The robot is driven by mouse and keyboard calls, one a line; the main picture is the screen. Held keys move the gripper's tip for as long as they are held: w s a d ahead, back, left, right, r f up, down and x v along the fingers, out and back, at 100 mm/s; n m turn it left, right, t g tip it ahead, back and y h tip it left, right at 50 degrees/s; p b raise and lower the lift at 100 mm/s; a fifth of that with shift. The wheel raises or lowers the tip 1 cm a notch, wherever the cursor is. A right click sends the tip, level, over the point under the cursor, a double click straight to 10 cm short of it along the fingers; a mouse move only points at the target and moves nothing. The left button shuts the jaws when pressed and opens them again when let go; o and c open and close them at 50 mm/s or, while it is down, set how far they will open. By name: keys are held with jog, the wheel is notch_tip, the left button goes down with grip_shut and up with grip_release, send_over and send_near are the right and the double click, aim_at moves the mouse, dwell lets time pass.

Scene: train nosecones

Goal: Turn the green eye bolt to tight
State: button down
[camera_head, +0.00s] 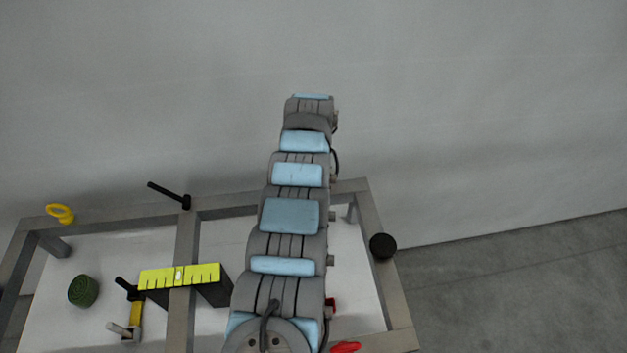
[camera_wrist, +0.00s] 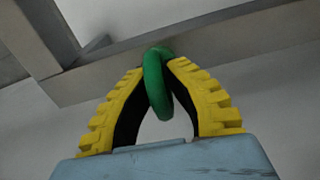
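The green eye bolt (camera_wrist: 157,85) shows in the wrist view as a ring seen nearly edge-on, at the grey frame bar. My gripper (camera_wrist: 158,72) has its two yellow ribbed fingers on either side of the ring, with the dark inner pads closed against it near the tips. Part of the ring hangs between the fingers toward the palm. The bolt's shank and seating are hidden, so I cannot tell how tight it is. In the head view my arm hides the green eye bolt and my gripper.
The floor at right is clear.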

jog(key=shift+f+m, duration=0.1)
jog(key=shift+m, duration=0.2)
jog(key=m, duration=0.3)
jog(key=shift+b, duration=0.3)
jog(key=m+b, duration=0.1)
jog(key=m, duration=0.4)
jog(key=shift+f, duration=0.1)
jog(key=m+b, duration=0.1)
jog(key=m, duration=0.3)
jog(key=m+b, duration=0.1)
jog(key=m, duration=0.3)
jog(key=shift+m+b, duration=0.3)
jog(key=shift+b, duration=0.05)
jog(key=c, duration=1.1)
grip_release()
jog(key=shift+r, duration=0.2)
